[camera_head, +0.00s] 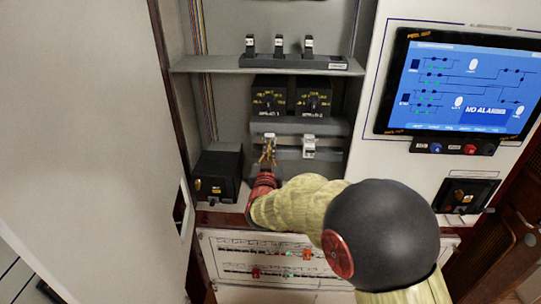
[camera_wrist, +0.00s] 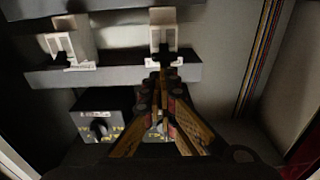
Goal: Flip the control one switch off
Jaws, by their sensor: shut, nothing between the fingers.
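Two small white breaker switches sit side by side on a grey rail inside the open cabinet. The left one (camera_head: 269,138) is right at the tips of my gripper (camera_head: 267,155), and the right one (camera_head: 308,145) is free. Their labels are too small to read. In the wrist view, which looks turned around, the switch at my fingertips (camera_wrist: 163,38) is at top centre and the other switch (camera_wrist: 68,47) is at left. My gripper (camera_wrist: 164,70) is shut and empty, its tips at or just by the switch's dark lever. I cannot tell whether they touch, or the lever's position.
Two black knob units (camera_head: 291,98) sit above the switches, below a shelf with several black-handled breakers (camera_head: 279,46). A black box (camera_head: 217,174) stands at lower left. A panel of small switches (camera_head: 268,258) is below. A screen (camera_head: 462,86) is at right.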

